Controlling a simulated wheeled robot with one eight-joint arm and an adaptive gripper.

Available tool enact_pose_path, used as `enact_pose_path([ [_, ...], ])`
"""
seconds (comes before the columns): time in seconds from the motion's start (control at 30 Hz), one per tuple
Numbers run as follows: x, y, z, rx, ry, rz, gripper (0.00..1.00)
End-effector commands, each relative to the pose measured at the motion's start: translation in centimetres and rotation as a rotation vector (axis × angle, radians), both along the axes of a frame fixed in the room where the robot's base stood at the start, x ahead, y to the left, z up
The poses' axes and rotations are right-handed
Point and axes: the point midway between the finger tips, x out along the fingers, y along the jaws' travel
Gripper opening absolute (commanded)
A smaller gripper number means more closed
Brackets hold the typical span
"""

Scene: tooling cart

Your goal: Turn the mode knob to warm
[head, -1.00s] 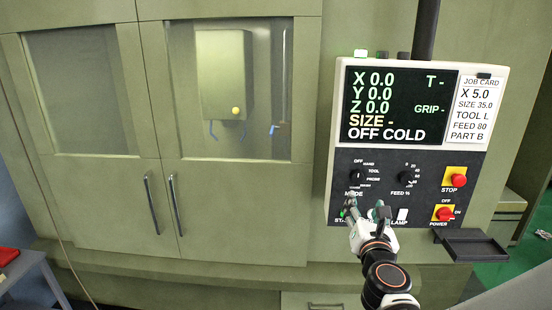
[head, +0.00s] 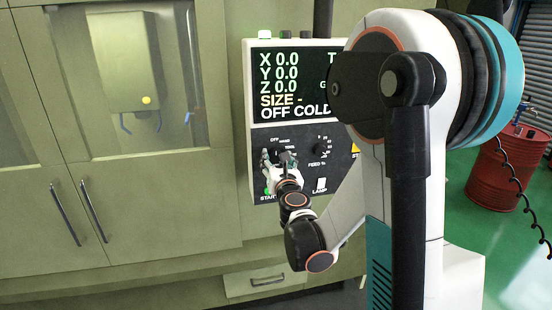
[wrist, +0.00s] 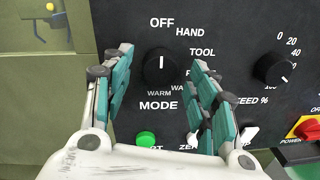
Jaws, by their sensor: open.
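The black mode knob (wrist: 160,69) is on the dark control panel, above the word MODE in the wrist view. Its white pointer line points up toward OFF. HAND and TOOL are printed clockwise from OFF; WARM (wrist: 160,93) is printed just below the knob. Other labels are partly hidden by the right finger. My gripper (wrist: 158,60) is open, one finger on each side of the knob, with visible gaps and no clear contact. In the head view, my gripper (head: 279,158) covers the knob. The screen (head: 291,85) reads OFF COLD.
The feed knob (wrist: 273,69) is right of my right finger. The green start button (wrist: 146,139) and a white lamp switch (head: 320,185) lie below. A red-and-yellow power switch (wrist: 307,127) is at the far right. Cabinet doors with handles (head: 66,213) stand left.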

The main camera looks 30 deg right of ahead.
Motion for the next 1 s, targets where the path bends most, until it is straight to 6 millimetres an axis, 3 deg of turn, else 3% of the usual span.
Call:
enact_pose_path([
  [0.4, 0.86, -0.32, -0.01, 0.000, 0.000, 0.000, 0.53],
  [0.43, 0.86, -0.32, -0.01, 0.000, 0.000, 0.000, 0.51],
  [0.6, 0.86, -0.31, 0.00, 0.000, 0.000, 0.000, 0.13],
  [0.63, 0.85, -0.30, 0.00, 0.000, 0.000, 0.000, 0.09],
  [1.0, 0.84, -0.31, -0.06, 0.035, -0.010, -0.001, 0.09],
])
